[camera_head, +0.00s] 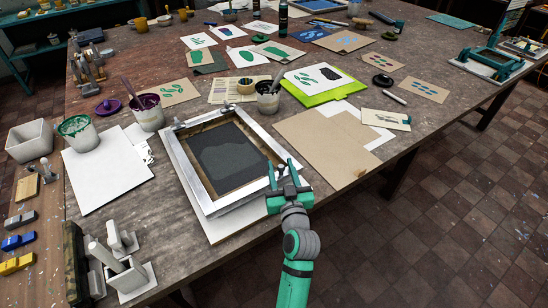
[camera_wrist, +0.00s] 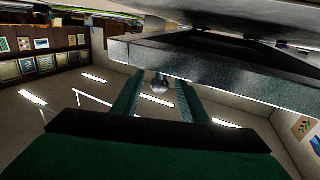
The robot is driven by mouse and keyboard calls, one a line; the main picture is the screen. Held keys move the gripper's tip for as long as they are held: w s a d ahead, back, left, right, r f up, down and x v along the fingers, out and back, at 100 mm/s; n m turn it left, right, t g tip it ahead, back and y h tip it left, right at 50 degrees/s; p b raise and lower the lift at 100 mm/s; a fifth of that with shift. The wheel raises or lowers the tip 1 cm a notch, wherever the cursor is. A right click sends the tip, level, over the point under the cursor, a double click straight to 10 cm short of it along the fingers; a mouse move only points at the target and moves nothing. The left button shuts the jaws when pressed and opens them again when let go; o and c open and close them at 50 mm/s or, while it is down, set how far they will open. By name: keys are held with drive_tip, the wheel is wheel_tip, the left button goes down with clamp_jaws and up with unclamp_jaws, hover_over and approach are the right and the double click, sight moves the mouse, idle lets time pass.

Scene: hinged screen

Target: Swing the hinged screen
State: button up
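The hinged screen (camera_head: 188,175) is a pale metal frame around dark mesh. It lies low over a white base board (camera_head: 228,226) near the table's front edge, with clamps at its far side. I cannot tell whether it is fully flat. My gripper (camera_head: 281,168) is at the screen's near right corner, with its two fingers apart. In the wrist view, the open fingers (camera_wrist: 160,92) point toward the frame's edge (camera_wrist: 215,70), which runs just above them. A small round grey knob-like thing (camera_wrist: 161,86) shows between the fingers. I cannot tell whether they touch it.
A brown board (camera_head: 322,148) lies right of the screen and white sheets (camera_head: 105,172) lie left. Ink pots (camera_head: 267,98) stand behind it. A grey holder with tools (camera_head: 127,276) stands at the near left. Open floor (camera_head: 440,240) lies to the right of the table.

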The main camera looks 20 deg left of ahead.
sight(278, 158)
drive_tip(key=x, duration=0.3)
drive_tip(key=shift+w+d, duration=0.2)
drive_tip(key=shift+w, duration=0.1)
drive_tip(key=shift+w+a, duration=0.3)
drive_tip(key=shift+a, duration=0.15)
